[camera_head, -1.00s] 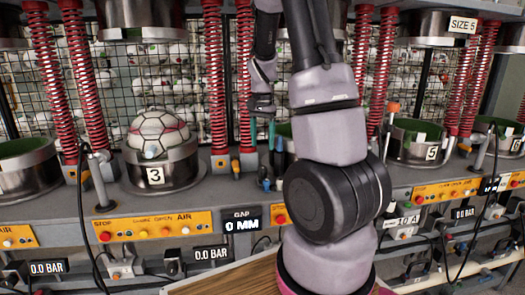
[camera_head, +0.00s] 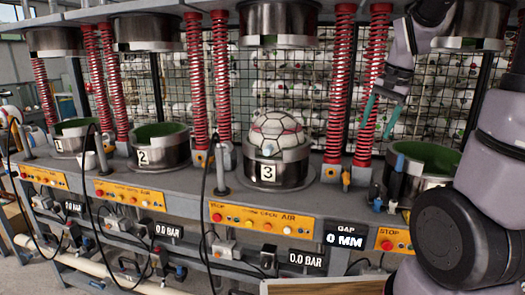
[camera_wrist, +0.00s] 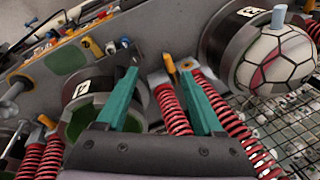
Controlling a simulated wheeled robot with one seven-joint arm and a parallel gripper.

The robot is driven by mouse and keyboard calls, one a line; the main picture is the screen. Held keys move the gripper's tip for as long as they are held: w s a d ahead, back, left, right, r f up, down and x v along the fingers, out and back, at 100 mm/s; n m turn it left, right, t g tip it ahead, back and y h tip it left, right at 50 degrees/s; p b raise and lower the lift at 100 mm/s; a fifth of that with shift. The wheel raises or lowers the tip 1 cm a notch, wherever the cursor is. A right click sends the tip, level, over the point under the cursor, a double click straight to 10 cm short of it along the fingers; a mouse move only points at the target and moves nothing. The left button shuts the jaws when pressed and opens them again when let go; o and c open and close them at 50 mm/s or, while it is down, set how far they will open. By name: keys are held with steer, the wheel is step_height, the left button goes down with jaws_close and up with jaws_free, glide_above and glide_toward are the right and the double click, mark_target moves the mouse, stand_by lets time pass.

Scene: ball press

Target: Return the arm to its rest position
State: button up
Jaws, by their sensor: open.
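My arm fills the right side of the head view, raised and folded. My gripper (camera_head: 384,108) hangs high in front of the wire cage, right of station 3, its two teal fingers apart with nothing between them. In the wrist view the open fingers of my gripper (camera_wrist: 158,76) also show empty. A white ball with dark and red seam lines (camera_head: 278,132) sits in the metal cup numbered 3 (camera_head: 290,173); it also shows at the upper right of the wrist view (camera_wrist: 275,60). My gripper is apart from the ball.
Cups with green linings stand at station 2 (camera_head: 162,146), station 1 (camera_head: 76,133) and right of station 3 (camera_head: 424,160). Red springs (camera_head: 343,90) rise between the stations. Orange button panels (camera_head: 262,219) and a "0 MM" display (camera_head: 345,240) line the front. A wooden surface (camera_head: 325,287) shows at the bottom.

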steer(key=s+a+r+n+t, duration=0.2)
steer(key=s+a+r, duration=0.1)
steer(key=s, duration=0.4)
steer(key=s+a+r+n+t, duration=0.2)
steer(key=s+a+r, duration=0.2)
steer(key=s+r, duration=0.2)
steer(key=shift+s+y, duration=0.3)
steer(key=shift+s, duration=0.1)
